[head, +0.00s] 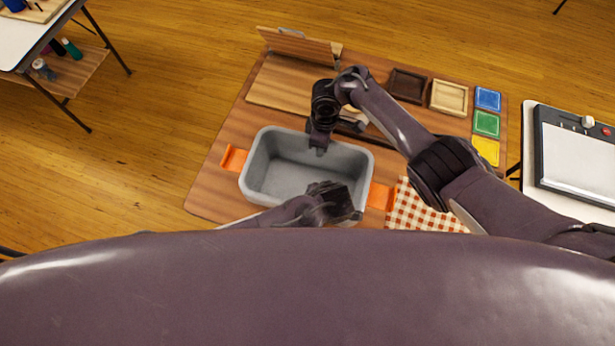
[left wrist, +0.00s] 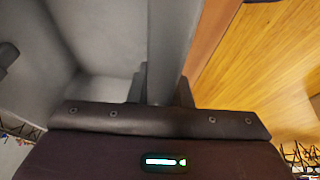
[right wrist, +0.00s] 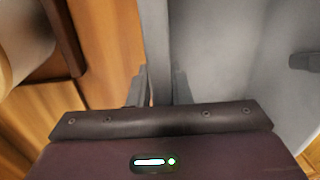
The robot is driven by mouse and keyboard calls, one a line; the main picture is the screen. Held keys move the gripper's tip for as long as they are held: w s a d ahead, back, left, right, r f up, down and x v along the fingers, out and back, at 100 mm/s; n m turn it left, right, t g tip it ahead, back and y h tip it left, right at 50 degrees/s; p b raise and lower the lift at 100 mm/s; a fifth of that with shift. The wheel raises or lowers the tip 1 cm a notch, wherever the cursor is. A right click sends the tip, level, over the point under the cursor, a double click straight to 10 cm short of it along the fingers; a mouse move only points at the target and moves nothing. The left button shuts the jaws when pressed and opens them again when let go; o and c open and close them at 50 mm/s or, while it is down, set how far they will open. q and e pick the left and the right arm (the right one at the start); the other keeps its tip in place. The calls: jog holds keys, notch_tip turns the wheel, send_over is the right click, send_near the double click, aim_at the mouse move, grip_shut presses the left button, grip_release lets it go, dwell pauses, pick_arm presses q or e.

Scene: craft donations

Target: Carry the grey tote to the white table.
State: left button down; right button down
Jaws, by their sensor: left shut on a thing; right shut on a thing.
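The grey tote (head: 262,160) is an open, empty tub over the wooden table, upright; I cannot tell whether it touches the tabletop. My right gripper (head: 319,147) is shut on its far wall, which shows between the fingers in the right wrist view (right wrist: 156,45). My left gripper (head: 335,212) is at the near wall and shut on it; the wall runs between the fingers in the left wrist view (left wrist: 170,45). A white-topped table (head: 18,47) stands at the upper left, and another white surface (head: 530,165) is at the right; both are partly out of frame.
The wooden table (head: 222,180) also bears a wooden box (head: 290,85), small trays (head: 449,97), coloured pads (head: 487,98) and a checked cloth (head: 420,212). Orange pieces (head: 233,158) flank the tote. A paper trimmer (head: 575,155) lies at the right. Open floor (head: 165,100) separates the left tables.

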pick_arm(q)
jog(key=shift+r, duration=0.1)
pick_arm(e)
jog(key=shift+r, duration=0.15)
